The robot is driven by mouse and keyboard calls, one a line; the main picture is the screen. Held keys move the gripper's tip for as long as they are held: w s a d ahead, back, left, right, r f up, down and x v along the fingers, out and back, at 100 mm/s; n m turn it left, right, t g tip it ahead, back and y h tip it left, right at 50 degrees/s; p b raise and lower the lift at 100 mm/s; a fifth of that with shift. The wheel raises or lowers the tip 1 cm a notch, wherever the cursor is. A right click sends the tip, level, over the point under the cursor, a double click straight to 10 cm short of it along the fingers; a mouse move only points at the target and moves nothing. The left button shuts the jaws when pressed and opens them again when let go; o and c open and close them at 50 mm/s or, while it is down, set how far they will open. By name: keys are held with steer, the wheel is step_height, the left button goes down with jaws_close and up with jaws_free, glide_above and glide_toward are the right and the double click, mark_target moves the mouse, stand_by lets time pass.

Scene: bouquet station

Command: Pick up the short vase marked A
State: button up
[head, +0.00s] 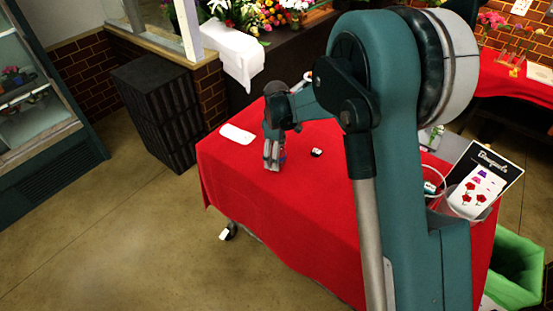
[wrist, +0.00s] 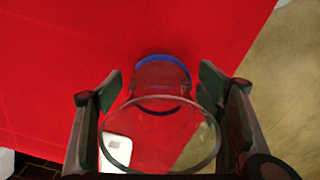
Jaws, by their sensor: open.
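A clear glass vase (wrist: 158,118) with a blue band at its far end shows in the wrist view, its round open rim toward the camera. It stands between the two fingers of my gripper (wrist: 160,84), which are open on either side of it, with a gap visible. No letter A can be read on it. In the head view my gripper (head: 271,160) is low over the left part of the red-covered table (head: 265,205). The vase is mostly hidden behind the fingers there.
A white flat cloth or sheet (head: 237,134) lies at the table's back left. A small black-and-white object (head: 317,152) lies right of my gripper. A clear container (head: 437,185) and a flower-picture card (head: 477,192) stand at the right. The table's front left is clear.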

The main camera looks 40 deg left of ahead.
steer(key=shift+c, duration=0.3)
steer(key=c, duration=1.2)
steer(key=shift+c, duration=0.2)
steer(key=shift+r, duration=0.2)
step_height(320, 180, up, 10)
steer(key=shift+f+b, duration=0.15)
steer(key=shift+b, duration=0.25)
